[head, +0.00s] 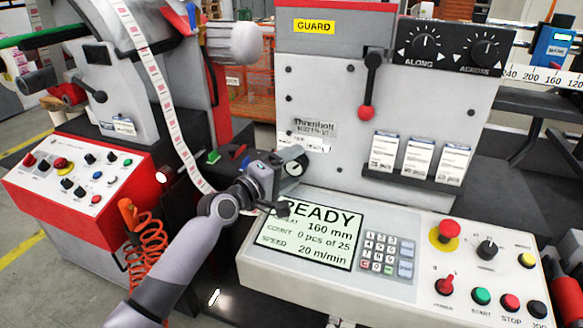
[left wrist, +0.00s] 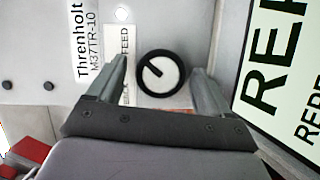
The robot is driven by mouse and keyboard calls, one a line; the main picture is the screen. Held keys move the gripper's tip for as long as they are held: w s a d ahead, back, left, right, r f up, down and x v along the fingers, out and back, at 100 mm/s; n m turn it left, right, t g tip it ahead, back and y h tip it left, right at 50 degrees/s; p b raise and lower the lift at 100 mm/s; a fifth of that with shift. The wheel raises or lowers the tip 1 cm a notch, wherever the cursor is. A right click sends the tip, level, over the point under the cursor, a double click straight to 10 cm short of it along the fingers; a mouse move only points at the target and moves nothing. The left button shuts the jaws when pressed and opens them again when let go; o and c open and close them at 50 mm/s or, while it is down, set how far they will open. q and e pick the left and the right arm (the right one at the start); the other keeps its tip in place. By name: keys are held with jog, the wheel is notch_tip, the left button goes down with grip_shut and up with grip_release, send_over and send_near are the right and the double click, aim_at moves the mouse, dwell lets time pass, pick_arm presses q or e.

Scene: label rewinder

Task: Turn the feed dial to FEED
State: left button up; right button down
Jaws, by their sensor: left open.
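The feed dial (left wrist: 160,73) is round, with a black rim and a white face. It sits on the grey machine front below the Threnholt plate, and the head view shows it partly (head: 293,168). Its short dark mark points up and left in the left wrist view, roughly toward the printed word FEED (left wrist: 125,42). A second word on the label is mostly hidden by a finger. My left gripper (head: 287,178) is open, with one finger on each side of the dial in the left wrist view (left wrist: 158,82). I cannot tell whether the fingers touch it. My right gripper is out of view.
The READY display (head: 313,232) and keypad (head: 387,252) lie just below my left gripper. A red-knobbed lever (head: 369,85) and card holders (head: 415,178) are to the right. A paper web (head: 160,85) runs down on the left, near an orange coiled hose (head: 148,245).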

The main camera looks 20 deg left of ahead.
pick_arm(q)
jog(key=shift+v, duration=3.4)
